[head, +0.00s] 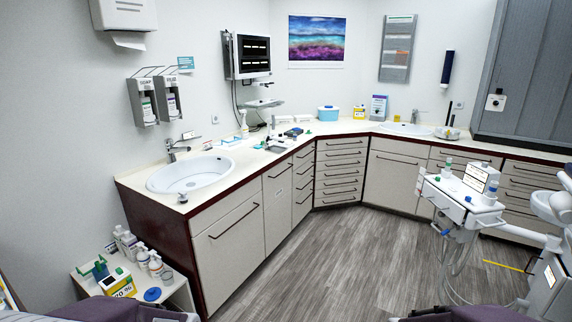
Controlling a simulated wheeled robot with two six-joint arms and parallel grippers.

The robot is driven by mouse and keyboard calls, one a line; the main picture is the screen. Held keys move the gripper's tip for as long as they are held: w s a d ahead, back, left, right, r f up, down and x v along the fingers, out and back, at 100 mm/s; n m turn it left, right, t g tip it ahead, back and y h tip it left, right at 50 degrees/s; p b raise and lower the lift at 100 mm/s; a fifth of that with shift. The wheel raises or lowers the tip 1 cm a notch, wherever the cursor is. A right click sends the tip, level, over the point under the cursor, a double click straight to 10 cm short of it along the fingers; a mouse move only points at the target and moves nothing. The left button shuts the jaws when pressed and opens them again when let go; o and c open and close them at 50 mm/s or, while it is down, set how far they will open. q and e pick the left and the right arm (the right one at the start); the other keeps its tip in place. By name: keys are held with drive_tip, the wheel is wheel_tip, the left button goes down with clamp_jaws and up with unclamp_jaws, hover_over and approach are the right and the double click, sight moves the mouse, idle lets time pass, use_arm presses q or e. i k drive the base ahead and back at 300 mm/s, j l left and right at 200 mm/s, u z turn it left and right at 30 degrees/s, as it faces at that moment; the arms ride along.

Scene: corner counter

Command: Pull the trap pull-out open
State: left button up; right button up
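No label marks the trap pull-out, so I cannot tell for certain which front it is. Below the left washbasin (190,175) is a wide pale front (232,255) with a long dark bar handle (234,220). Right of it is a narrower tall front (278,210) with its own bar handle (280,171). Both fronts look shut and flush with the dark red cabinet frame. Neither of my grippers shows in the head view, and nothing touches the fronts.
A low white shelf (180,296) with bottles and boxes stands left of the cabinet. Several drawers (340,172) fill the corner. A dental delivery unit (460,200) stands at right. Purple upholstery borders the bottom edge. The wooden floor (330,255) before the fronts is clear.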

sight(276, 181)
drive_tip(key=i, duration=0.55)
drive_tip(key=i+u, duration=0.15)
drive_tip(key=i, duration=0.4)
drive_tip(key=i+l, duration=0.15)
drive_tip(key=i, duration=0.4)
drive_tip(key=i+l+u, duration=0.15)
drive_tip(key=i, duration=0.35)
drive_tip(key=i+l, duration=0.1)
drive_tip(key=i, duration=0.45)
drive_tip(key=i+l+u, duration=0.15)
drive_tip(key=i, duration=0.4)
drive_tip(key=i+l+u, duration=0.15)
drive_tip(key=i, duration=0.15)
drive_tip(key=i+l+u, duration=0.15)
drive_tip(key=i, duration=0.1)
